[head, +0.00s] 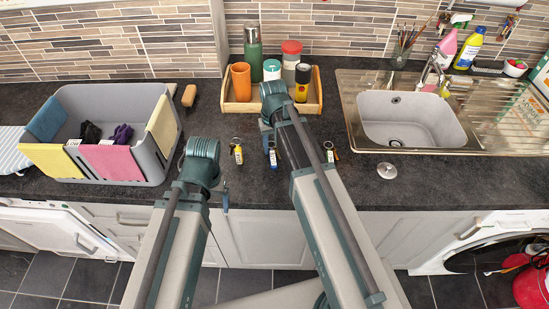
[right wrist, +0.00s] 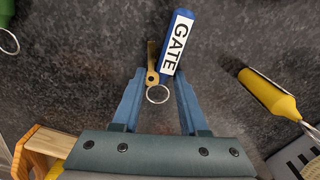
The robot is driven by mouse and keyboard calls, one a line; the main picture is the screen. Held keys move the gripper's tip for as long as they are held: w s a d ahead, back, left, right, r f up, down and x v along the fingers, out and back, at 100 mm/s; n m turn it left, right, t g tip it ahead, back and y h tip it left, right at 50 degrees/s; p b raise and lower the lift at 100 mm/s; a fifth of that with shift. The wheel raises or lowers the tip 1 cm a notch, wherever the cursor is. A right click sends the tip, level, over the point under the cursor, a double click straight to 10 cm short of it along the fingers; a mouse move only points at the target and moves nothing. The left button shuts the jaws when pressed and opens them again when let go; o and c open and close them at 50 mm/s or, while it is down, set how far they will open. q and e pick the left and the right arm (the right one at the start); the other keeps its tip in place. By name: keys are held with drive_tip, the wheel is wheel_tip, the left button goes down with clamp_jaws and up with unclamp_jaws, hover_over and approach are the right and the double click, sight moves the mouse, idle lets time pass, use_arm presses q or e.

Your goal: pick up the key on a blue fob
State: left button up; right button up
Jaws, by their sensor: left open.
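The key on a blue fob (head: 273,158) lies on the dark worktop, in front of the wooden tray. In the right wrist view its blue fob (right wrist: 177,42) has a white label reading GATE, with a brass key (right wrist: 152,66) and a ring beside it. My right gripper (right wrist: 158,76) is open over it; the brass key and ring show between the fingers, and the fob extends past the tips. I cannot tell whether the fingers touch it. My left gripper (head: 226,196) is open and empty near the worktop's front edge, left of the blue fob.
A yellow fob (head: 238,155) with a key lies left of the blue one; another key (head: 329,152) lies to the right. The wooden tray (head: 243,108) holds bottles and cups. A grey basket (head: 155,168) stands left, a sink (head: 412,120) right.

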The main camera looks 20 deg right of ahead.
clamp_jaws()
drive_tip(key=shift+r, duration=0.1)
drive_tip(key=shift+r+p, duration=0.55)
drive_tip(key=shift+p, duration=0.15)
wheel_tip(320, 180, up, 3)
drive_tip(key=p, duration=0.3)
drive_tip(key=s+a, duration=0.3)
drive_tip(key=s, duration=0.1)
drive_tip(key=s+a, duration=0.3)
drive_tip(key=s, duration=0.2)
drive_tip(key=s+a, duration=0.3)
drive_tip(key=s, duration=0.1)
drive_tip(key=shift+s+r+p, duration=0.2)
drive_tip(key=shift+r+p, duration=0.1)
drive_tip(key=shift+r, duration=0.05)
